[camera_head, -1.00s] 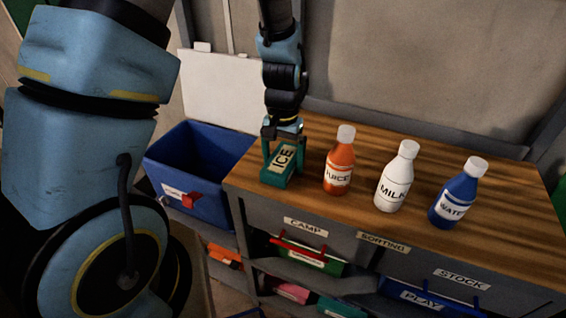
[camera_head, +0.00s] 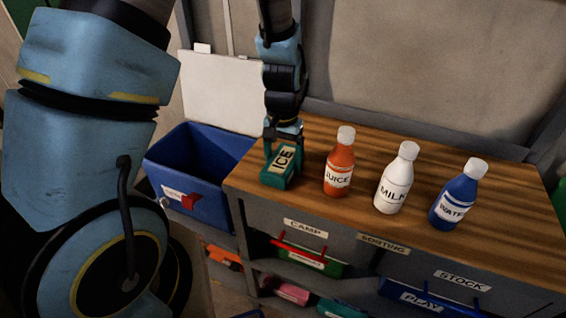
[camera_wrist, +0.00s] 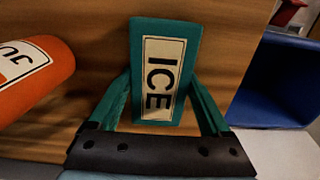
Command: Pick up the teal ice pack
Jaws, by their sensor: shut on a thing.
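The teal ice pack (camera_head: 277,178), a small block with a cream ICE label, is at the left end of the wooden counter top. It also shows in the wrist view (camera_wrist: 191,50). My gripper (camera_head: 283,158) reaches down over it from above, with its teal fingers on either side of the block. In the wrist view my gripper (camera_wrist: 160,105) is shut on the ice pack. I cannot tell whether the pack's underside touches the counter.
An orange juice bottle (camera_head: 339,165) stands close right of the ice pack. A white milk bottle (camera_head: 396,182) and a blue water bottle (camera_head: 456,198) stand further right. A blue open bin (camera_head: 205,200) is left of the counter (camera_head: 420,235). Labelled drawers are below.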

